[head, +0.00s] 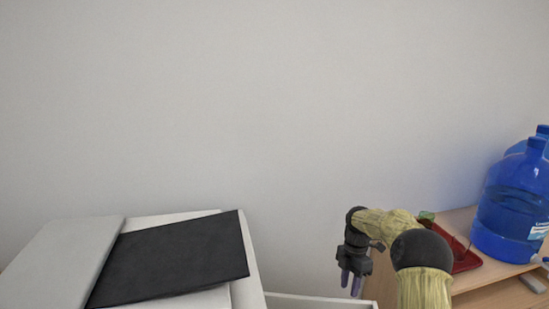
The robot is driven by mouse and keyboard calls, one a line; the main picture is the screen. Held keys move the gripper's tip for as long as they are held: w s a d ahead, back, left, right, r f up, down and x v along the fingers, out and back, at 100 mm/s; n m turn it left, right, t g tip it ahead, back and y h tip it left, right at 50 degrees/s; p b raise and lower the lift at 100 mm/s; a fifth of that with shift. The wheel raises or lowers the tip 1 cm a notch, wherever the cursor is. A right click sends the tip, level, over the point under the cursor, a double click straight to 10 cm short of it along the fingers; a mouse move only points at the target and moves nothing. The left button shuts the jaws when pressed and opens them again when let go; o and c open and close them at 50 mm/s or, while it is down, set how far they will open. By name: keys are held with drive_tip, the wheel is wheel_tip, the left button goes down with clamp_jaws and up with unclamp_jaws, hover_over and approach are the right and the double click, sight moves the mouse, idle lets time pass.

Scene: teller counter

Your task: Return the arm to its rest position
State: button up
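My arm rises from the bottom right of the head view, with yellowish links and black joints. It bends over to the left, and my gripper (351,285) hangs down from its end. The two fingers point downward, with a narrow gap seeming to show between them. Nothing is seen held in them. The gripper is in front of the pale wall, right of the black panel and left of the wooden desk. What lies directly beneath the fingertips is only partly in view.
A black flat panel (175,258) lies on a white cabinet or machine (250,270) at left. At right, blue water jugs (512,205) and a red tray (465,260) stand on a wooden desk (490,282). A white edge (320,301) runs along the bottom. The wall behind is bare.

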drive_tip(key=s+a+r+m+t+h+p, duration=0.1)
drive_tip(key=s+a+r+m, duration=0.25)
drive_tip(key=s+m, duration=0.2)
drive_tip(key=s+a+r+m+t+p, duration=0.1)
drive_tip(key=s+a+r+m+p, duration=0.15)
drive_tip(key=s+r+m, duration=0.3)
drive_tip(key=s+r+m+t+p, duration=0.1)
drive_tip(key=s+r+m, duration=0.1)
drive_tip(key=s+m, duration=0.4)
drive_tip(key=s+a+r+m+t+p, duration=0.1)
drive_tip(key=s+m, duration=0.4)
drive_tip(key=s, duration=0.7)
drive_tip(key=shift+a+r+m+t, duration=0.3)
drive_tip(key=shift+r+m+t, duration=0.05)
drive_tip(key=shift+m+t, duration=0.05)
